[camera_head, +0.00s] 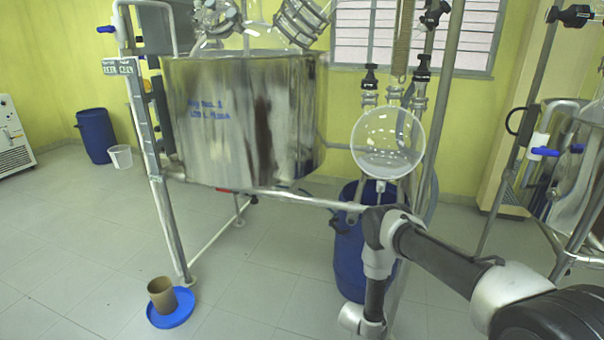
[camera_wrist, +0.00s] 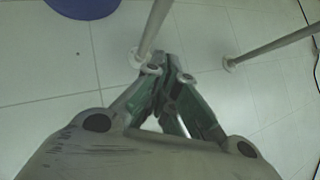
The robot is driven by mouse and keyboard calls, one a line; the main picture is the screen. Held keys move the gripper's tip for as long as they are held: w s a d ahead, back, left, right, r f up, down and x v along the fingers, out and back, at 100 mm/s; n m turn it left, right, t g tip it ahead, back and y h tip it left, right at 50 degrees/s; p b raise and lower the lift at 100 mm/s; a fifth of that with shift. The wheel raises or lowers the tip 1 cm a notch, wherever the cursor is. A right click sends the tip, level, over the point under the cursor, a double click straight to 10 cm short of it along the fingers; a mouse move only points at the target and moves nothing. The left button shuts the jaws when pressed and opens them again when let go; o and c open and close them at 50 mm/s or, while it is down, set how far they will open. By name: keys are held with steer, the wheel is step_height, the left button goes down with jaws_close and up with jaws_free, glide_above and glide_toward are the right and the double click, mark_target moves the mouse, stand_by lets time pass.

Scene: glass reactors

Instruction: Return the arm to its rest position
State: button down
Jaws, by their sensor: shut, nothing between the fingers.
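My gripper (camera_wrist: 168,68) shows in the wrist view, with its fingers together and nothing between them. It points down over the tiled floor, near the foot of a metal frame leg. In the head view my arm reaches in from the lower right, over the floor in front of the reactor frame. Its wrist hangs down in front of a blue drum, and my gripper is out of sight below the picture edge.
A steel reactor vessel (camera_head: 240,120) stands in a metal frame, with a round glass flask (camera_head: 387,142) beside it. A blue drum (camera_head: 349,255) is behind my arm. A brown cup (camera_head: 161,296) stands on a blue lid (camera_head: 172,315) on the floor. Floor at left is mostly clear.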

steer(key=s+d+r+m+g+h, duration=0.1)
steer(key=s+d+r+m+g, duration=0.25)
steer(key=r, duration=0.85)
steer(key=d+r+m+g+h, duration=0.15)
steer(key=d+r+m, duration=0.45)
steer(key=r, duration=0.7)
steer(key=s+d+r+m+g, duration=0.1)
steer(key=d+r+m+g, duration=0.4)
steer(key=r, duration=0.7)
steer(key=s+a+r+m+t+y, duration=0.2)
steer(key=s+r+m+t+y, duration=0.1)
steer(key=s+r, duration=0.6)
steer(key=s+a+r+m+t+y, duration=0.2)
steer(key=s+r+m, duration=0.3)
steer(key=s+r, duration=0.5)
steer(key=s+a+r+m+t+y, duration=0.3)
steer(key=s+r, duration=0.6)
steer(key=r, duration=1)
steer(key=shift+s+a+m+t+y, duration=0.3)
steer(key=shift+m+y, duration=0.35)
steer(key=shift+m, duration=0.4)
